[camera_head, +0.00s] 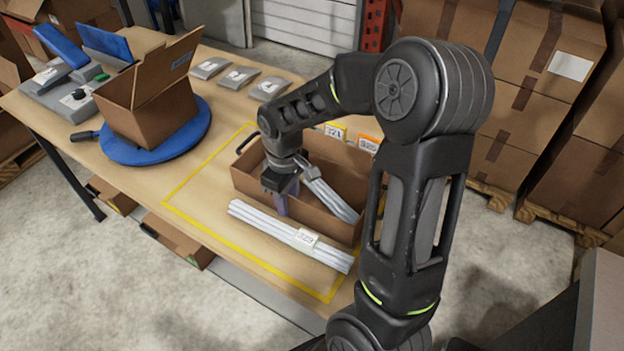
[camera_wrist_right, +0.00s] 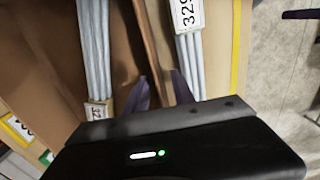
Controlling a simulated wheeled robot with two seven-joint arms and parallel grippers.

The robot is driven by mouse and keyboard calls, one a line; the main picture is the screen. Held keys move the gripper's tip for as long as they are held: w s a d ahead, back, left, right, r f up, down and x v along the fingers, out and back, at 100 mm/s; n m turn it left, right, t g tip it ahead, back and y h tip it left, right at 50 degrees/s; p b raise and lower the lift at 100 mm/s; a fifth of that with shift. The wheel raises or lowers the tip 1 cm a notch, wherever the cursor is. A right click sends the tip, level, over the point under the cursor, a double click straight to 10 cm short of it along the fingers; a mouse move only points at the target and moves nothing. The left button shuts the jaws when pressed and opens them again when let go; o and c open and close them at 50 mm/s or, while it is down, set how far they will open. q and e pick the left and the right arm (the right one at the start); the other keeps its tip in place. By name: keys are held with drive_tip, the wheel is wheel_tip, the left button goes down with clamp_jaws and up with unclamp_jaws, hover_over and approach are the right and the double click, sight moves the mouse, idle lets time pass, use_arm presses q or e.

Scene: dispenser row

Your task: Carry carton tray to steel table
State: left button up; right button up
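The carton tray (camera_head: 328,222), an open brown cardboard tray with a dark handle at its left end, stands on the wooden table (camera_head: 215,205). A pale profile bundle (camera_head: 335,198) lies inside it. My right gripper (camera_head: 281,196) points down at the tray's near long wall. In the right wrist view its two purple fingers (camera_wrist_right: 163,92) stand on either side of the tray wall (camera_wrist_right: 145,35), apart, with a gap showing. The wall's lower part is hidden by the gripper body. My left gripper is not in view. I cannot clearly identify the steel table.
Another profile bundle (camera_head: 290,236), labelled 329, lies on the table along the tray's near side, inside yellow tape. An open carton (camera_head: 150,105) stands on a blue turntable (camera_head: 190,140) at left. Stacked boxes (camera_head: 540,95) stand behind right. A grey block edge (camera_head: 603,300) shows at lower right.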

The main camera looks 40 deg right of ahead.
drive_tip(key=shift+c, duration=0.3)
clamp_jaws()
idle(1.1)
